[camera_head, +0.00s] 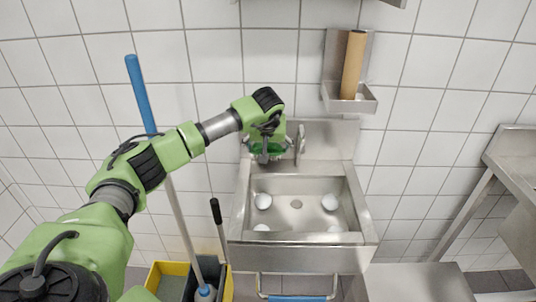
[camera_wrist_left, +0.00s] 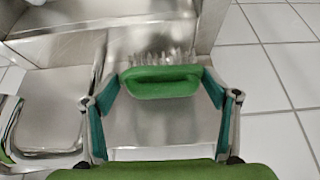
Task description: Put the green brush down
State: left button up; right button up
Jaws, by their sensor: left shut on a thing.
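The green brush (camera_wrist_left: 162,82) is between the fingertips of my left gripper (camera_wrist_left: 163,84) in the left wrist view, with its pale bristles on the far side. My left gripper (camera_head: 267,150) is shut on it. In the head view the green brush (camera_head: 257,150) shows partly behind the gripper, at the back left corner of the steel sink (camera_head: 241,215). I cannot tell whether the bristles touch the steel ledge. My right gripper is not in view.
The sink basin holds several white round items (camera_head: 330,201). A tap (camera_head: 300,140) stands close right of the gripper. A wall holder (camera_head: 350,104) carries a brown roll (camera_head: 353,65). A blue-handled mop (camera_head: 140,92) and buckets (camera_head: 168,270) stand left. A steel table (camera_head: 515,160) is right.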

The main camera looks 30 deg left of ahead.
pick_arm(q)
jog(key=shift+w+a+f, duration=0.15)
jog(key=shift+w+f, duration=0.15)
jog(key=shift+f, duration=0.05)
jog(key=shift+w+a+f, duration=0.1)
jog(key=shift+f, duration=0.25)
notch_tip(320, 180, down, 2)
jog(key=shift+f+p, duration=0.15)
jog(key=shift+p, duration=0.6)
jog(key=shift+f, duration=0.2)
jog(key=shift+f, duration=0.1)
jog(key=o, duration=1)
